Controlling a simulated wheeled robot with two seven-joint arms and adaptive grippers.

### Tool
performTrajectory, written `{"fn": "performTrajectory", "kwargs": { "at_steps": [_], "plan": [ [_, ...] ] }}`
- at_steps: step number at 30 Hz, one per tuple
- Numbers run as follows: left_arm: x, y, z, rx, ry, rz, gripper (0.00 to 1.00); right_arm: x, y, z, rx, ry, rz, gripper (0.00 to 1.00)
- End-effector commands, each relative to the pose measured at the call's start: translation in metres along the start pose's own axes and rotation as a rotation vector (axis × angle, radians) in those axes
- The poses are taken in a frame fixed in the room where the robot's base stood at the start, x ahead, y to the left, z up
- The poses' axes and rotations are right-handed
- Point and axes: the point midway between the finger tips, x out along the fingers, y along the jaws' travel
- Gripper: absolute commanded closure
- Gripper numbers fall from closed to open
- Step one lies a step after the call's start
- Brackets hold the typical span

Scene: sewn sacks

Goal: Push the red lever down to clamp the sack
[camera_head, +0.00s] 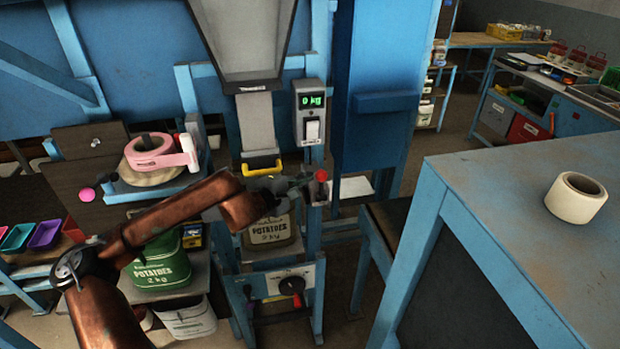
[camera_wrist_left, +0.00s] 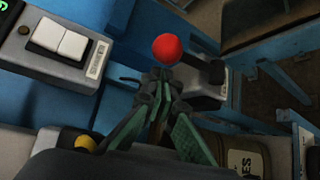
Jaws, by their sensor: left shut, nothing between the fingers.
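The red lever knob (camera_head: 321,175) is a round ball beside the filling spout, below the scale display. In the left wrist view the red knob (camera_wrist_left: 167,50) shows just beyond the fingertips. My left gripper (camera_head: 303,182) is shut and empty, with its tips close to the knob's left side in the head view. In the left wrist view the left gripper (camera_wrist_left: 160,82) has its fingertips together; I cannot tell whether they touch the knob. A potato sack (camera_head: 270,232) stands under the spout (camera_head: 259,130), its upper part partly hidden by my gripper and wrist.
The scale box (camera_head: 311,115) reads 0 kg, close above the knob. A green potato sack (camera_head: 160,266) sits below my left arm. A blue table (camera_head: 520,195) with a tape roll (camera_head: 576,197) stands at right. A blue cabinet (camera_head: 377,105) rises behind.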

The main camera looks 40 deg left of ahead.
Motion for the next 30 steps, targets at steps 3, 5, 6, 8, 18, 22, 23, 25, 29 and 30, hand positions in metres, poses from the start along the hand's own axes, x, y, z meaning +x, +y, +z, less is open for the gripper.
{"fn": "performTrajectory", "kwargs": {
  "at_steps": [3, 5, 6, 8, 18, 22, 23, 25, 29, 30],
  "plan": [
    [0.01, 0.001, 0.001, -0.002, -0.002, 0.002, 1.0, 0.002, 0.002, 0.001, -0.001, -0.002, 0.002, 1.0],
    [0.013, 0.0, 0.001, -0.001, -0.001, 0.001, 1.0, 0.002, 0.003, 0.002, -0.001, -0.003, 0.003, 1.0],
    [0.015, 0.001, 0.001, -0.001, -0.001, 0.001, 1.0, 0.003, 0.003, 0.002, -0.001, -0.003, 0.003, 1.0],
    [0.017, 0.0, 0.0, -0.001, -0.001, 0.001, 1.0, 0.003, 0.004, 0.002, -0.002, -0.003, 0.004, 1.0],
    [0.019, 0.0, 0.0, 0.0, -0.001, 0.0, 1.0, 0.003, 0.004, 0.002, -0.001, -0.003, 0.004, 1.0],
    [0.019, 0.0, 0.001, 0.0, -0.001, -0.001, 1.0, 0.003, 0.004, 0.002, -0.001, -0.003, 0.004, 1.0],
    [0.019, -0.001, 0.001, 0.0, -0.001, -0.001, 1.0, 0.003, 0.004, 0.003, -0.001, -0.003, 0.004, 1.0],
    [0.019, -0.001, 0.001, 0.0, 0.0, -0.001, 1.0, 0.005, 0.004, 0.003, -0.001, -0.004, 0.004, 1.0],
    [0.018, -0.002, 0.002, -0.001, 0.001, 0.0, 1.0, 0.008, 0.003, 0.004, -0.001, -0.006, 0.003, 1.0],
    [0.017, -0.002, 0.002, 0.0, 0.001, 0.0, 1.0, 0.009, 0.003, 0.004, -0.001, -0.007, 0.002, 1.0]
  ]
}}
